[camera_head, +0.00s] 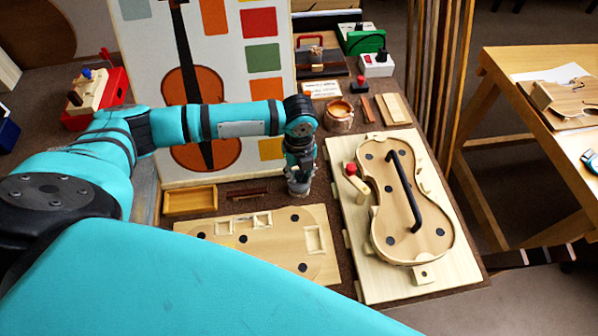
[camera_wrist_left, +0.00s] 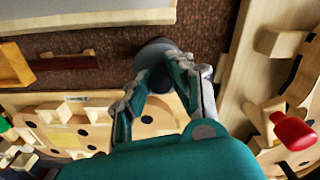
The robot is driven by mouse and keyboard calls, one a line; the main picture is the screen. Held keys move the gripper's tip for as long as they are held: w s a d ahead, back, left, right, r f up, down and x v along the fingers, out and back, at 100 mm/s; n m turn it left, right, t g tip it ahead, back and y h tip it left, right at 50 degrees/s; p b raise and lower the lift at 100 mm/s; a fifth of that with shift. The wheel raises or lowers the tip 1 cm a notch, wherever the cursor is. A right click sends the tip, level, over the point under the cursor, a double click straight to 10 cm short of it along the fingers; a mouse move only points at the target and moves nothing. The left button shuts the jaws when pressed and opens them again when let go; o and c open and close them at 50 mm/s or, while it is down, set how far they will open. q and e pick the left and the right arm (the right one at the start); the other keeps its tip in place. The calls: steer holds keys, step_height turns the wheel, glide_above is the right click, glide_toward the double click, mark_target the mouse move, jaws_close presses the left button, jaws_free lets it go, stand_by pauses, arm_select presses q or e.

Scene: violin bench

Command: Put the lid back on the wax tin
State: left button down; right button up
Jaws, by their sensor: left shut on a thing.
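The open wax tin (camera_head: 339,118) stands on the bench behind and right of my left gripper, with orange-brown wax showing in its round mouth. My left gripper (camera_head: 299,172) points down over the bench between the painted violin board and the violin body. It is shut on a small grey round lid (camera_head: 298,189). In the left wrist view the fingers (camera_wrist_left: 163,78) close on the dark knob of the grey lid (camera_wrist_left: 155,50). I cannot tell whether the lid touches the bench. My right gripper is not in view.
The violin body (camera_head: 405,220) lies on a pale board (camera_head: 375,290) at right, with a red-topped clamp (camera_head: 351,170) near its left edge. A slotted wooden board (camera_head: 200,240) lies in front. A wooden tray (camera_head: 190,202) is left. The painted board (camera_head: 225,60) stands behind.

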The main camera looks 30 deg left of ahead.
arm_select(q)
steer(key=shift+f+p, duration=0.15)
steer(key=shift+p, duration=0.6)
stand_by(0.9)
steer(key=c, duration=0.6)
jaws_free()
steer(key=shift+r+p, duration=3.5)
steer(key=shift+p, duration=0.4)
jaws_close()
